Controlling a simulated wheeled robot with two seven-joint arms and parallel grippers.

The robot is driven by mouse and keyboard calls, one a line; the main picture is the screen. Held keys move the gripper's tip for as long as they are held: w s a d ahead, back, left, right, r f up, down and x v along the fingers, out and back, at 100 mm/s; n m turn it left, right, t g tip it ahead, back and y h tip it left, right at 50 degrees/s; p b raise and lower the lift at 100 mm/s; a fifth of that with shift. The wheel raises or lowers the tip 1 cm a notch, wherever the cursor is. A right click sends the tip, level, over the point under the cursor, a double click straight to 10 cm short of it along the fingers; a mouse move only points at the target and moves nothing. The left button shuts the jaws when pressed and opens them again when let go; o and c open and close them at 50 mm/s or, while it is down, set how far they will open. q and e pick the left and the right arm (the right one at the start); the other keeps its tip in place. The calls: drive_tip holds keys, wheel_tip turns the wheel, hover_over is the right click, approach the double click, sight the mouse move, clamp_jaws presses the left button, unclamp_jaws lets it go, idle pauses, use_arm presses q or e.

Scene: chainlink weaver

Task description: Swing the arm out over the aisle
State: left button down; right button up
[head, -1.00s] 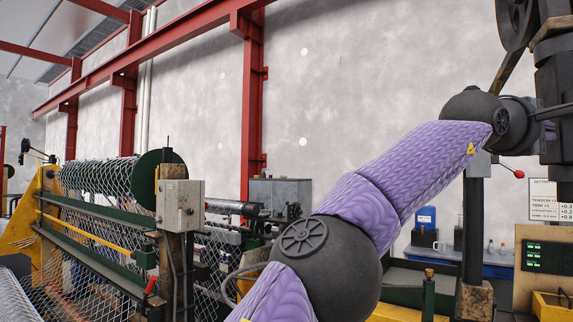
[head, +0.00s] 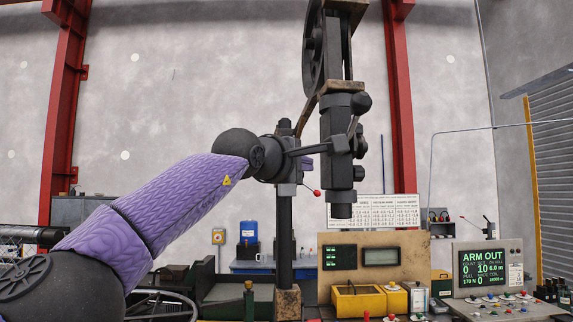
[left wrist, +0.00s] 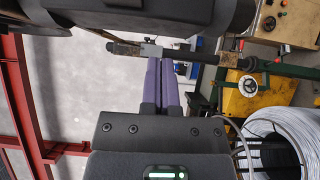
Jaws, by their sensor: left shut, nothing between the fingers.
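The swing arm (head: 341,124) is a dark assembly hanging from above, with a black wheel (head: 314,45) at its top and a thick vertical cylinder. It stands close to a dark upright post (head: 285,235) with a grey collar and a red-knobbed lever (head: 316,192). The control panel screen (head: 482,268) reads "ARM OUT". My left gripper (head: 306,163) is mostly hidden by its wrist and the post top. In the left wrist view its purple fingers (left wrist: 161,75) are together and empty, tips close to a dark bar (left wrist: 180,54); contact cannot be told. My right gripper is out of view.
A console with yellow bins (head: 358,303) stands below the swing arm. A blue bench (head: 265,265) is behind. Red columns (head: 399,100) stand before the grey wall. A wire coil (left wrist: 275,145) shows in the left wrist view.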

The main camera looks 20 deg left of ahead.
use_arm(q)
drive_tip(key=s+d+b, duration=0.5)
drive_tip(key=s+d, duration=0.1)
drive_tip(key=shift+s+b, duration=0.15)
drive_tip(key=shift+b, duration=0.25)
drive_tip(key=shift+f, duration=0.1)
